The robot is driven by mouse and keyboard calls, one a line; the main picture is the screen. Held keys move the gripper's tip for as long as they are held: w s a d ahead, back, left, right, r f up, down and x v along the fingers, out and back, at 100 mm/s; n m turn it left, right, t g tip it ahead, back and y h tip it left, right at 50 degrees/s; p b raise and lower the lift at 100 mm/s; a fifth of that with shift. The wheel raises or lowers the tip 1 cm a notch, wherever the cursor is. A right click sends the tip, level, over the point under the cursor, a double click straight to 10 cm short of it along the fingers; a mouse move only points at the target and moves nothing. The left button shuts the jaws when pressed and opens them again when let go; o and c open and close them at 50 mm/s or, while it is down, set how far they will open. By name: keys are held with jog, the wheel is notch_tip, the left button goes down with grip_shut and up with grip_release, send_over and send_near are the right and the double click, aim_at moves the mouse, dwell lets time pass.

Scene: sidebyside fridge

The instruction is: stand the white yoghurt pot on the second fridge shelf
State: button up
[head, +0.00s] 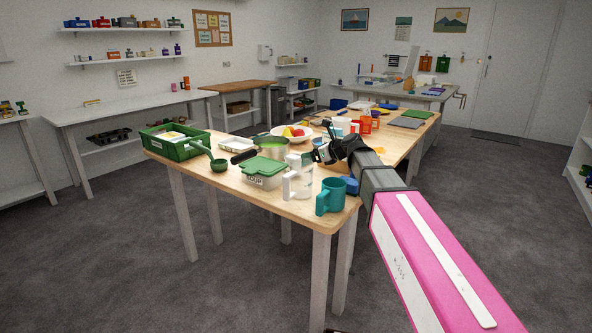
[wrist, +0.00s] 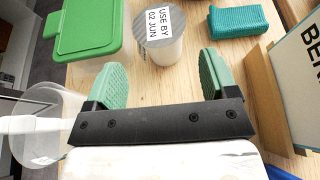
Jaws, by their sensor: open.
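The white yoghurt pot (wrist: 168,52) stands on the wooden table in the wrist view, with a grey lid and a label reading "USE BY 02 JUN". My gripper (wrist: 161,78) is open and empty, its two green fingertips spread apart. The pot lies just beyond the gap between them, slightly off to the far side, and is not between the pads. In the head view my gripper (head: 316,154) is low over the table; I cannot make out the pot clearly there. The fridge and its shelves are not in view.
A clear jug (wrist: 42,128) stands close left of my gripper, and a green-lidded box (wrist: 88,30) lies beyond it. A teal block (wrist: 238,20) and a lettered box (wrist: 295,75) are to the right. A teal mug (head: 335,197) stands near the table's front edge.

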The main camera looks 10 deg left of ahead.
aim_at(293, 157)
jog(key=x, duration=0.9)
jog(key=shift+w+a, duration=0.2)
jog(key=shift+a, duration=0.2)
jog(key=c, duration=0.7)
